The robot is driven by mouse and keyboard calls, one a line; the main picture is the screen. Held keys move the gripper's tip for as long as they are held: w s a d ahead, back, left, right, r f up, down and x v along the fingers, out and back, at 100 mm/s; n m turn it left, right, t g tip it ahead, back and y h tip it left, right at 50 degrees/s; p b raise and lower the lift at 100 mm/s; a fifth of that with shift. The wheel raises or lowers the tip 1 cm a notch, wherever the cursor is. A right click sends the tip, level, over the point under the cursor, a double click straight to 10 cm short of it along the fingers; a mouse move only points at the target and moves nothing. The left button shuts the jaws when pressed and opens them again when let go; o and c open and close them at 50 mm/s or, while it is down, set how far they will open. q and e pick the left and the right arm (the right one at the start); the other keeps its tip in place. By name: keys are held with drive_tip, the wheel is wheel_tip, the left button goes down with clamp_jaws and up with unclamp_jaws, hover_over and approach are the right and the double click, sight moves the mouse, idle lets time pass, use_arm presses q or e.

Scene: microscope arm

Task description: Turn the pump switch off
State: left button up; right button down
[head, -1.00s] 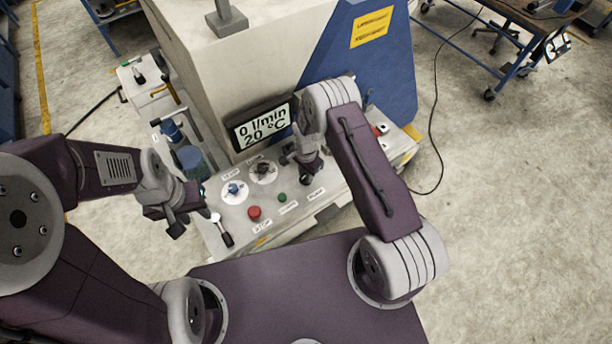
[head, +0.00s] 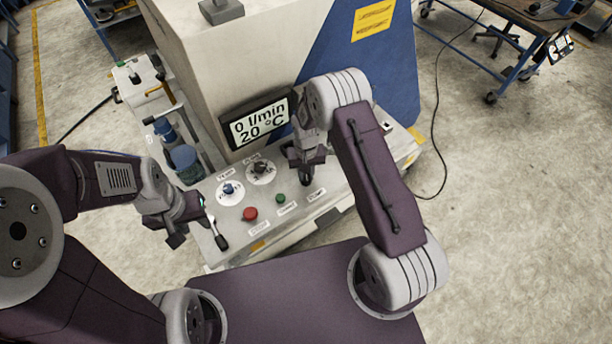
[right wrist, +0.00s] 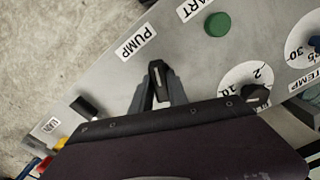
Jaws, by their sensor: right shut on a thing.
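The pump switch (right wrist: 158,76) is a small black lever beside the white PUMP label (right wrist: 136,42) in the right wrist view. My right gripper (right wrist: 161,94) is shut on this switch, with a finger on either side of it. In the head view my right gripper (head: 305,181) is at the right part of the panel and hides the switch. The PUMP label shows just in front of it. My left gripper (head: 190,226) looks open and empty, left of the panel's front edge. The display (head: 262,121) reads 0 l/min and 20 °C.
The panel (head: 325,203) also carries a red stop button (head: 250,213), a green start button (head: 280,198), a blue knob (head: 229,188), a dark knob (head: 261,167) and a lever (head: 217,236) near my left gripper. A blue cylinder (head: 186,165) stands to the left.

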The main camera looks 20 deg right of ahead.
drive_tip(key=n+b, duration=0.1)
drive_tip(key=n, duration=0.3)
drive_tip(key=shift+w+n, duration=0.15)
drive_tip(key=shift+n, duration=0.25)
drive_tip(key=shift+r+b, duration=0.1)
drive_tip(key=shift+b, duration=0.2)
drive_tip(key=c, duration=1.3)
unclamp_jaws()
drive_tip(key=shift+r, duration=0.25)
wheel_tip(320, 180, up, 8)
drive_tip(key=shift+r+b, duration=0.25)
drive_tip(key=shift+b, duration=0.85)
